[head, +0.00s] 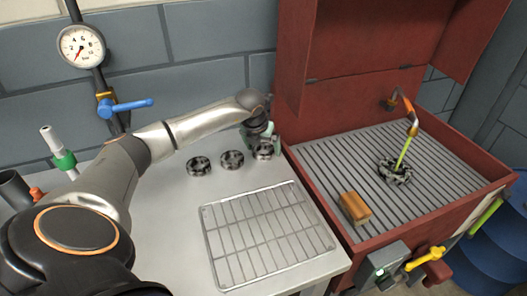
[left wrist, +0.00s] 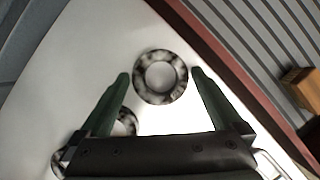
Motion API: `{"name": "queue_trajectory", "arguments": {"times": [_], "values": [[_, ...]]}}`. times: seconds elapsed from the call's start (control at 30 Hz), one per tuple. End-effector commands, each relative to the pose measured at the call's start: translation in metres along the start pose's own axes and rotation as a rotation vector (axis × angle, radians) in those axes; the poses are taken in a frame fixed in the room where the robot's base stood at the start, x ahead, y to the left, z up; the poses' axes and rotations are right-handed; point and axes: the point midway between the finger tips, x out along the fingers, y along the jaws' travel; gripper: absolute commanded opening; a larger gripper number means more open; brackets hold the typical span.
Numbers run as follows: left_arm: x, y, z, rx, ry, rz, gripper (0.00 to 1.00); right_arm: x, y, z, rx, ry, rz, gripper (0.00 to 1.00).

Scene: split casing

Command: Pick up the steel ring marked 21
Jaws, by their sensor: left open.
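Three dark mottled steel rings lie in a row on the pale bench: a left ring (head: 199,165), a middle ring (head: 231,160) and a right ring (head: 263,153). I cannot read a number on any of them. My left gripper (head: 262,138) is over the right ring and partly covers it. In the left wrist view my left gripper (left wrist: 160,74) is open and empty, with a ring (left wrist: 140,80) showing between its fingertips. A second ring (left wrist: 128,118) is partly hidden behind the left finger and palm. My right gripper is not in view.
A wire rack (head: 265,235) lies on the bench front. A red cabinet (head: 300,170) stands close right of the rings, its slatted floor holding an orange block (head: 354,208) and another dark ring (head: 394,172). A gauge (head: 81,47) and blue-handled valve (head: 125,107) are on the wall.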

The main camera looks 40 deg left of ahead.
Motion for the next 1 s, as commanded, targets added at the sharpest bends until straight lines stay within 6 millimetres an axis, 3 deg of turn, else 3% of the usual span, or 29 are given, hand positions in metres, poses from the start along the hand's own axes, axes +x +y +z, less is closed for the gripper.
{"name": "queue_trajectory", "arguments": {"times": [0.07,0.9,1.0], "values": [[-0.0002,0.0000,0.0000,0.000,0.000,0.000,0.98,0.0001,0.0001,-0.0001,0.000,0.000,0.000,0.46],[-0.0012,0.0001,0.0007,-0.001,-0.001,-0.001,0.03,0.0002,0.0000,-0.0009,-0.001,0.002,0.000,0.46],[-0.0024,0.0000,0.0021,-0.002,-0.005,-0.002,0.00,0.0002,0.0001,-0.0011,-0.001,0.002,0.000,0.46]]}}
